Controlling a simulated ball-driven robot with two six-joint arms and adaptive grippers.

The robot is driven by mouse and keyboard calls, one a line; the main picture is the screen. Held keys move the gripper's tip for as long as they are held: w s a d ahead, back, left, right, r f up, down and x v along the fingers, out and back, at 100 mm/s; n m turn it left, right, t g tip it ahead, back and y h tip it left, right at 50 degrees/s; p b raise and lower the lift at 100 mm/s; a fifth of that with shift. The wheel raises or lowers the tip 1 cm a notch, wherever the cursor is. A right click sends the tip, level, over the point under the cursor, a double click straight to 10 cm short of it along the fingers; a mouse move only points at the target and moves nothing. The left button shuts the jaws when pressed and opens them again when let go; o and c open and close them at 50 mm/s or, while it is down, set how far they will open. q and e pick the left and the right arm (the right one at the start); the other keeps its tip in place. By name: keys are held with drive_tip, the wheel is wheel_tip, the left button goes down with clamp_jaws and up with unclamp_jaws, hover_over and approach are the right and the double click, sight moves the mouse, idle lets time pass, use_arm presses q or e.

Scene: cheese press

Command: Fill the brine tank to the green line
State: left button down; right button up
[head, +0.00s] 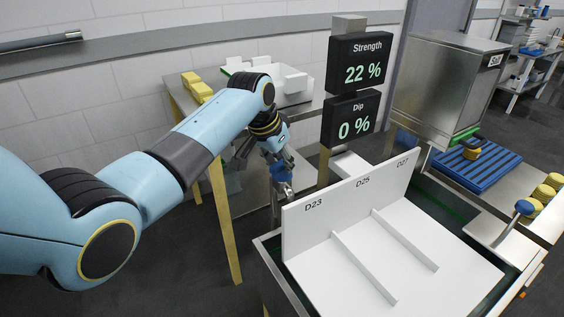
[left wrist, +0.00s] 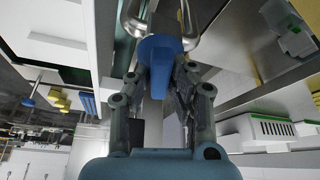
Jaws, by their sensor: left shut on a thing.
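The steel brine tank (head: 262,245) stands at the lower middle of the head view. A white divided rack marked D23, D25 and D27 (head: 345,205) covers most of its opening. A green strip (head: 440,203) shows inside the tank; the liquid level is hidden. My left gripper (head: 281,172) is behind the tank's left corner, shut on a blue handle (head: 283,176). In the left wrist view my gripper (left wrist: 160,82) has its fingers on both sides of this blue tapered handle (left wrist: 158,55), beside a bent metal pipe (left wrist: 186,25). My right gripper is not in view.
Display boxes read Strength 22 % (head: 361,62) and Dip 0 % (head: 352,118). A steel salt hopper (head: 440,90) stands behind a blue slatted tray (head: 478,165). Yellow cheeses (head: 543,193) sit at right. A table with a white tray (head: 290,85) stands behind my left arm.

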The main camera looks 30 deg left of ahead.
use_arm(q)
drive_tip(key=shift+r+m+p, duration=0.2)
drive_tip(key=shift+m+p, duration=0.5)
drive_tip(key=shift+m+h, duration=0.4)
drive_tip(key=shift+m, duration=0.1)
drive_tip(key=shift+f+m+g+p, duration=0.15)
drive_tip(key=shift+m+g+p, duration=0.2)
drive_tip(key=shift+m, duration=0.35)
drive_tip(key=shift+h, duration=0.3)
drive_tip(key=c, duration=1.2)
unclamp_jaws()
drive_tip(key=shift+c, duration=0.2)
